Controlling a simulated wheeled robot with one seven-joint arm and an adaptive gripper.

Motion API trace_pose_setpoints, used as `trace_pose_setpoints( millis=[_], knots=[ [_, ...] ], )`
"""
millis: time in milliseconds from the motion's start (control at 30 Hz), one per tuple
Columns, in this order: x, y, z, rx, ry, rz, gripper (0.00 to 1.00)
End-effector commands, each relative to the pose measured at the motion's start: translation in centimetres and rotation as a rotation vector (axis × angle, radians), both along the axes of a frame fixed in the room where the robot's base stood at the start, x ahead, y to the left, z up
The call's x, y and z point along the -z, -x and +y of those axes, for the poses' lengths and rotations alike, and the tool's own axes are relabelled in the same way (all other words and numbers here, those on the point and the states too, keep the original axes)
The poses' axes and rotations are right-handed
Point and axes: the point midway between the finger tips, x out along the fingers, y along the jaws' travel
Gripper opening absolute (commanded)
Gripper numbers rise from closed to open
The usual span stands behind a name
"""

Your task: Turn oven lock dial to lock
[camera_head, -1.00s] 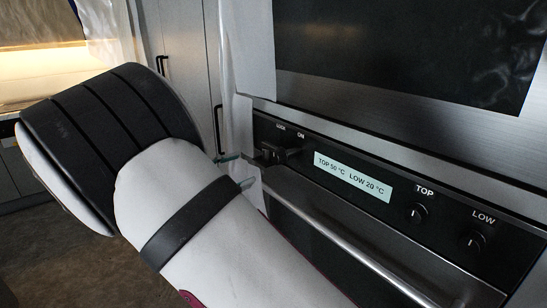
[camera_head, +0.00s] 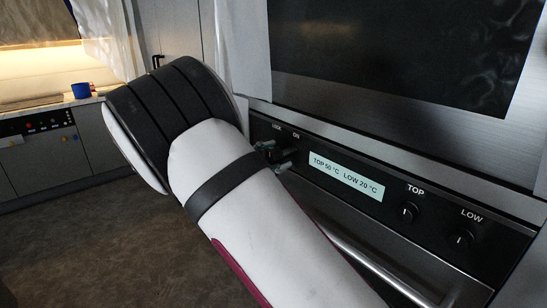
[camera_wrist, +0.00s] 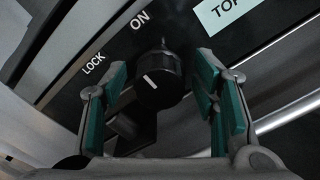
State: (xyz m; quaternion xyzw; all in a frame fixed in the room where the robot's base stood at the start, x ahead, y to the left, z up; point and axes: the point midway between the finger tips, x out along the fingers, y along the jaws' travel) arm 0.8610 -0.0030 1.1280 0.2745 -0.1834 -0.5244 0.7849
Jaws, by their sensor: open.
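The oven lock dial (camera_wrist: 160,82) is a black round knob with a short white mark, below the printed words LOCK and ON in the wrist view. My gripper (camera_wrist: 162,76) is open, with one teal-padded finger on each side of the dial. Contact between pads and knob is not clear. In the head view my gripper (camera_head: 277,151) is at the left end of the black oven control panel (camera_head: 395,188), under the LOCK and ON labels. There the dial is hard to tell from the fingers, and my arm hides part of the panel.
A display (camera_head: 346,176) reads TOP 50 °C, LOW 20 °C. The TOP knob (camera_head: 409,212) and LOW knob (camera_head: 462,239) are further right. The oven door handle (camera_head: 370,263) runs below the panel. A blue cup (camera_head: 81,91) stands on the far left counter.

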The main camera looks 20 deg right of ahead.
Motion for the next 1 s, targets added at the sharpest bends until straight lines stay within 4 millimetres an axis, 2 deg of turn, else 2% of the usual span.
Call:
trace_pose_setpoints(
  millis=[100, 133, 300, 367, 1000],
  knots=[
    [-0.01, 0.0, 0.01, 0.0, 0.0, 0.0, 0.54],
    [-0.01, 0.0, 0.01, 0.0, 0.0, 0.0, 0.5],
    [0.01, 0.02, 0.01, 0.0, 0.0, 0.0, 0.11],
    [0.03, 0.03, 0.01, 0.001, 0.0, 0.001, 0.0],
    [0.27, 0.08, 0.02, 0.001, -0.007, -0.007, 0.0]
  ],
)
